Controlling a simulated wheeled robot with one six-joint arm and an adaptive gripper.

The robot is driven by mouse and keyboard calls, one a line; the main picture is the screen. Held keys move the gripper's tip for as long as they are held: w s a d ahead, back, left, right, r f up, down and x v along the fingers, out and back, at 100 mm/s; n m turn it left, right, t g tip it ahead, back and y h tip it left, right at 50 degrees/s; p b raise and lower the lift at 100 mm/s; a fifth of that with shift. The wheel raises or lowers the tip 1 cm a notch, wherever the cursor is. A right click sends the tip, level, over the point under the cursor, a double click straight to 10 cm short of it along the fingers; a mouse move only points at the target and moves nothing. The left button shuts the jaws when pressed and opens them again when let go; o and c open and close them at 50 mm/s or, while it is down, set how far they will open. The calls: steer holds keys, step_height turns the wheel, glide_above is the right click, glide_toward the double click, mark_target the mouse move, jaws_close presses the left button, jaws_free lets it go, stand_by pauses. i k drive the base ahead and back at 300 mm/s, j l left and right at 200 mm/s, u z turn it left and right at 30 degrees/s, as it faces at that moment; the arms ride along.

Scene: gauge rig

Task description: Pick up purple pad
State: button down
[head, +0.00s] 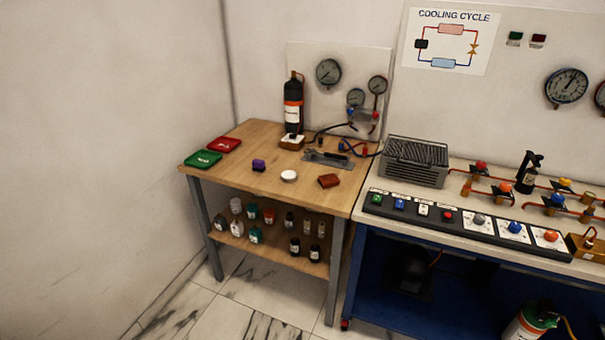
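The purple pad (258,165) is a small dark purple block lying on the wooden table (236,180). It sits left of a round white object (289,176) and right of the green and red trays. Nothing touches it or covers it in the head view. My gripper is not in this view.
A green tray (203,159) and a red tray (224,144) lie at the table's left. A red-brown block (328,181), a black bottle (293,107) and gauges (328,72) are to the right. Several bottles stand on the lower shelf. A blue bench (420,276) adjoins on the right.

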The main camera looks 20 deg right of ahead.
mark_target(258, 165)
steer(key=i+j, duration=0.2)
steer(key=j, duration=0.15)
steer(key=i+j, duration=0.25)
steer(key=j, duration=0.15)
steer(key=i+j+z, duration=0.1)
steer(key=j, duration=0.25)
steer(key=i, duration=0.1)
